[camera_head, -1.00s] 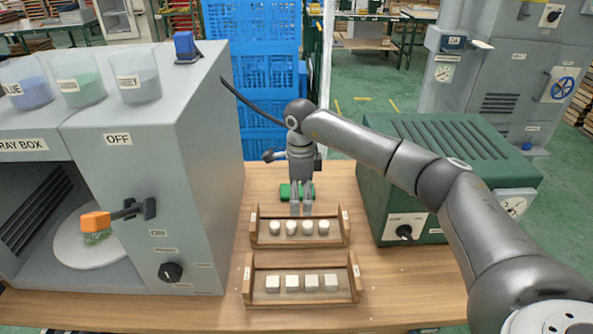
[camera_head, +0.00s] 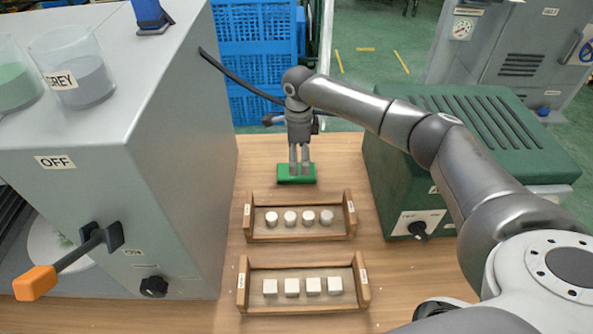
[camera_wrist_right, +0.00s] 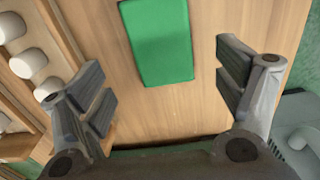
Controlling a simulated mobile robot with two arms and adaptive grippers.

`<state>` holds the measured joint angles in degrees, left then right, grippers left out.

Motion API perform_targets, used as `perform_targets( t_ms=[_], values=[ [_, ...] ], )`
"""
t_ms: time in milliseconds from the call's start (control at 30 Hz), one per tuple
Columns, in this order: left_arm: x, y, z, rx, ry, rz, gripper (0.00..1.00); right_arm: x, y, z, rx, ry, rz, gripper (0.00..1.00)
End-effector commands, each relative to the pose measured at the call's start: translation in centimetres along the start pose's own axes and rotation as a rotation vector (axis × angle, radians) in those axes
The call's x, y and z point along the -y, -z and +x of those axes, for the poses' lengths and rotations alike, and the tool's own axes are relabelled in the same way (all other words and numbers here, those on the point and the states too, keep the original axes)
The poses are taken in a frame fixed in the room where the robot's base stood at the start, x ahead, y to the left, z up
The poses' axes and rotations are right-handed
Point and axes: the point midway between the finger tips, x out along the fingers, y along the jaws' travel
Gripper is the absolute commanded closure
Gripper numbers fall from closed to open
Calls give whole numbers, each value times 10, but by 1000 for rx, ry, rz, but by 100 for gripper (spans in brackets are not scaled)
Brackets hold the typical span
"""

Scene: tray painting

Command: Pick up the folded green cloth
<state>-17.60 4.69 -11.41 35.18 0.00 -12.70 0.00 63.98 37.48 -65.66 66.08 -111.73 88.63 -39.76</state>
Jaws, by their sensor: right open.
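The folded green cloth (camera_head: 284,175) lies flat on the wooden table, behind the two wooden trays. In the right wrist view the cloth (camera_wrist_right: 158,42) is a plain green rectangle, ahead of the fingers and apart from them. My right gripper (camera_head: 300,172) points down over the cloth in the head view and partly covers it. In the right wrist view my right gripper (camera_wrist_right: 170,85) has its fingers wide apart with nothing between them. My left gripper is not in view.
A tray (camera_head: 300,238) with white round pieces stands in front of the cloth, and a second tray (camera_head: 302,308) with white cubes is nearer. A grey spray box (camera_head: 130,150) stands left, a green machine (camera_head: 385,185) right. Bare table surrounds the cloth.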

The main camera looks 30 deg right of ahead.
Motion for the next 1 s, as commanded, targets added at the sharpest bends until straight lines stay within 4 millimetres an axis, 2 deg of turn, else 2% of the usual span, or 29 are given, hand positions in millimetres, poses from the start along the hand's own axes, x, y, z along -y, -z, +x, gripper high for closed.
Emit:
perform_targets(
  t_ms=[233, 400, 667, 1000],
  values=[
    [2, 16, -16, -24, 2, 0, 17, 0, 7, 28, -1, -4, 1, 12],
    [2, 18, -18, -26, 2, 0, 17, 1, 7, 49, 1, -2, 0, 12],
    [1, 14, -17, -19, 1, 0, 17, 2, 7, 53, 1, 1, 0, 12],
    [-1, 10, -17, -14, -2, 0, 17, 2, 7, 52, 1, 0, 0, 55]
  ],
)
